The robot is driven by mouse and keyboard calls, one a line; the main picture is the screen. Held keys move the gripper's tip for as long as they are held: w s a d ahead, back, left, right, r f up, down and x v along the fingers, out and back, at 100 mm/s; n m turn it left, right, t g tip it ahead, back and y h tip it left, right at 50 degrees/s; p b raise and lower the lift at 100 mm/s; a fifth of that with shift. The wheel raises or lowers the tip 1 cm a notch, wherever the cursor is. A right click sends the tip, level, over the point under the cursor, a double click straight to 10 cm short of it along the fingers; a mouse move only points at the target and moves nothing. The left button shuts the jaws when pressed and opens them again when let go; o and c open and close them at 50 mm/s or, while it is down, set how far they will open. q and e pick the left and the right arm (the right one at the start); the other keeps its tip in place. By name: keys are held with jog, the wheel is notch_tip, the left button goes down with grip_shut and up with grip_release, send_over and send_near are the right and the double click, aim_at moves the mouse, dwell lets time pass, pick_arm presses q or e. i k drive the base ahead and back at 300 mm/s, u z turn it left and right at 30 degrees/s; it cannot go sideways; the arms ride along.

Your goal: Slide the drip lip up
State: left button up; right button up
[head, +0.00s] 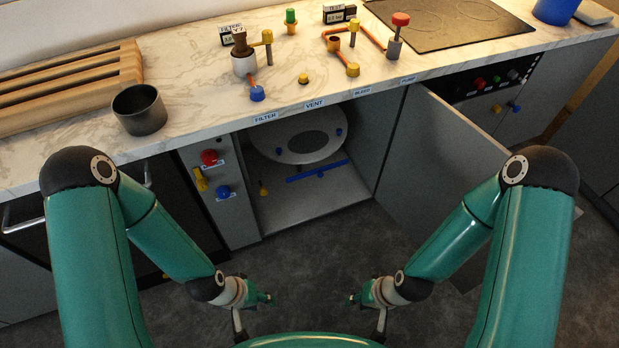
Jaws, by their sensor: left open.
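A thin blue bar (317,172) with a short stub shows inside the open cabinet, below a pale round drum or tank (300,150). It may be the drip lip, but no label on it can be read. My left gripper (268,298) is open and empty, low in front of the cabinet and well apart from the bar. My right gripper (352,299) is to its right at about the same height, also apart from everything. Its fingers are too small to tell open from shut.
The cabinet door (435,170) stands open at the right. Red knob (209,157) and blue knob (223,192) stick out left of the opening. Valves and pipes, a dark mug (139,109) and a wooden rack (75,85) are on the counter. The floor before the cabinet is clear.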

aim_at(319, 170)
jog(key=z, duration=0.2)
jog(key=i, duration=0.95)
jog(key=u, duration=0.8)
jog(key=k, duration=0.75)
jog(key=z, duration=0.45)
